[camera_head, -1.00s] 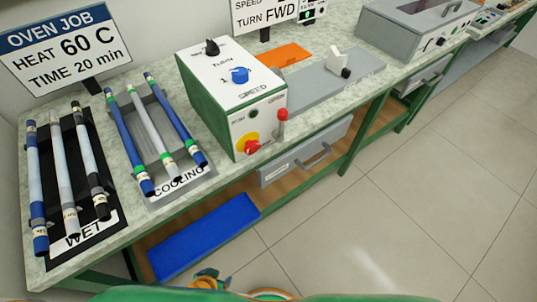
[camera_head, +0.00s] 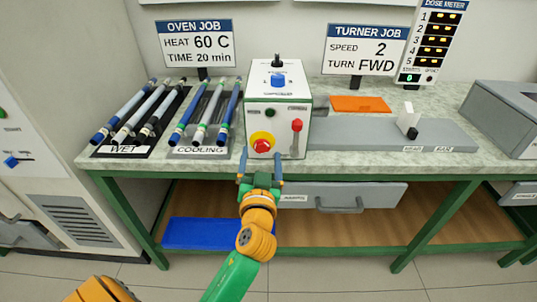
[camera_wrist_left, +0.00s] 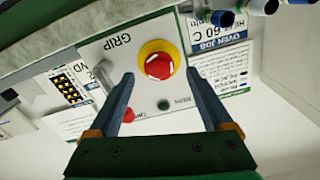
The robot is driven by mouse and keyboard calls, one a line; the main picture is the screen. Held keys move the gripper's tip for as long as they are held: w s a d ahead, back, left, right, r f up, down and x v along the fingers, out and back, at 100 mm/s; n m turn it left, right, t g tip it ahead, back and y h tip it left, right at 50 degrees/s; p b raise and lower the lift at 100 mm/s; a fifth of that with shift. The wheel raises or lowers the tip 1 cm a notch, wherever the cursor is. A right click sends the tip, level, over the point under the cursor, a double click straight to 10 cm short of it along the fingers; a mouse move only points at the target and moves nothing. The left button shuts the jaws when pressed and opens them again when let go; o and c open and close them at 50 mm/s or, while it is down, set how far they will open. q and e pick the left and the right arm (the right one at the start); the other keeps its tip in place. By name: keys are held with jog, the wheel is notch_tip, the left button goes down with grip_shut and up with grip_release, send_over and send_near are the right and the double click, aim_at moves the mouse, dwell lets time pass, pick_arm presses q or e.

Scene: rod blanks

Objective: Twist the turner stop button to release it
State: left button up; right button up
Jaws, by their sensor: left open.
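The turner (camera_head: 277,112) is a white and green box on the bench. Its red stop button (camera_head: 262,146) sits in a yellow ring low on the front face. In the left wrist view the red button (camera_wrist_left: 159,66) shows white marks and lies between and beyond the fingertips. My left gripper (camera_head: 262,155) is open and empty, just in front of the button, with one finger on each side. I cannot tell whether the fingers touch the panel. My right gripper is not in view.
The wet rack (camera_head: 118,152) and cooling rack (camera_head: 197,153) hold rods at left. A grey plate (camera_head: 365,134) lies right of the turner. A drawer (camera_head: 340,197) sits below the bench top.

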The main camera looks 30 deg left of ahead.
aim_at(262, 147)
pick_arm(q)
jog(key=x, duration=0.3)
jog(key=shift+a, duration=0.1)
jog(key=shift+w, duration=0.25)
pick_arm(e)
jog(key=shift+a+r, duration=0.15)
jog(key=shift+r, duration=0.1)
pick_arm(q)
jog(key=shift+f, duration=0.1)
grip_shut()
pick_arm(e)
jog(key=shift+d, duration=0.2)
pick_arm(q)
jog(key=shift+m, duration=0.4)
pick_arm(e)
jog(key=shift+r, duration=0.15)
pick_arm(q)
jog(key=m+p, duration=0.1)
jog(key=m, duration=0.2)
jog(key=shift+s+p, duration=0.1)
jog(key=shift+p, duration=0.25)
jog(key=shift+r+m+p, duration=0.15)
jog(key=shift+m+p, duration=0.1)
jog(key=shift+m, duration=0.75)
jog(key=shift+r+m+p, duration=0.1)
jog(key=shift+m+p, duration=0.15)
jog(key=shift+m, duration=0.75)
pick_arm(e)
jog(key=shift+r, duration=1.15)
